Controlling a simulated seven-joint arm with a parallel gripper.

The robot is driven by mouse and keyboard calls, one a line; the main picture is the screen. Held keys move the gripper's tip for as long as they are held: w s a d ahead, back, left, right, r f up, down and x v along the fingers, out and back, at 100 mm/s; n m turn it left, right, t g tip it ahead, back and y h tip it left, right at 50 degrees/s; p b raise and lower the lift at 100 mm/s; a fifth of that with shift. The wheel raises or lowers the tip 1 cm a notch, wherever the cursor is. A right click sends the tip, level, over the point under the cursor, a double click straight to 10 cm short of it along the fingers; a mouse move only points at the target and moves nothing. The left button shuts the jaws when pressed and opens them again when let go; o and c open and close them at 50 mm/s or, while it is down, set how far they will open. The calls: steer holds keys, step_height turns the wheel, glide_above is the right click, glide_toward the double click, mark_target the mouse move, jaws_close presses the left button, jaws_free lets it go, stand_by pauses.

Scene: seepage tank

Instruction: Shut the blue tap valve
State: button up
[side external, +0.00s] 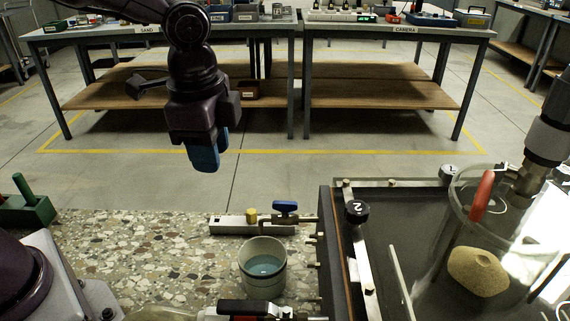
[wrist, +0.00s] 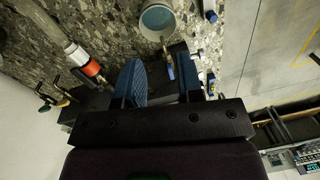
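A bucket of bluish water (side external: 264,268) stands in front of the tap. A green block (side external: 27,205) is at far left.

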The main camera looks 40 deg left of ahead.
mark_target(285, 202)
steer(key=w+d+f+m, duration=0.1)
steer(key=w+d+m, duration=0.1)
steer(key=m, duration=0.1)
steer(key=w+d+f+m, duration=0.1)
steer(key=d+m, duration=0.1)
steer(key=m, duration=0.2)
steer(key=w+d+f+m+g, duration=0.1)
steer(key=w+d+f+m, duration=0.1)
steer(key=m, duration=0.1)
steer(key=shift+w+d, duration=0.3)
steer(key=m, duration=0.1)
steer(key=w+m, duration=0.1)
steer(key=m, duration=0.1)
steer(key=d+r+m, duration=0.1)
steer(key=shift+w, duration=0.35)
steer(key=shift+r+m, duration=0.1)
steer(key=shift+m, duration=1.1)
steer(key=n, duration=1.6)
steer(key=shift+a+f+n, duration=0.1)
steer(key=shift+f+n, duration=0.2)
steer(key=shift+n, duration=0.3)
steer(key=shift+f, duration=2.7)
